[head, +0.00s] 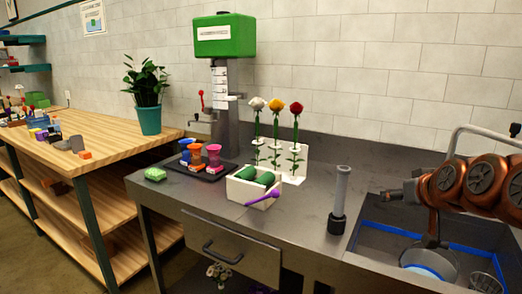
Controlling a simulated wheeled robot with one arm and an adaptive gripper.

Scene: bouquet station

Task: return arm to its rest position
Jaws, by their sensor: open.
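My copper-coloured arm (448,184) reaches in from the right edge, above the sink.
The sink (375,240) with a pale round vessel (430,262) lies below my arm. A silver faucet (468,128) arches behind. Three flowers (276,106), a white box (240,191) with green rolls and a purple-handled tool, and a green dispenser (225,36) stand leftward.

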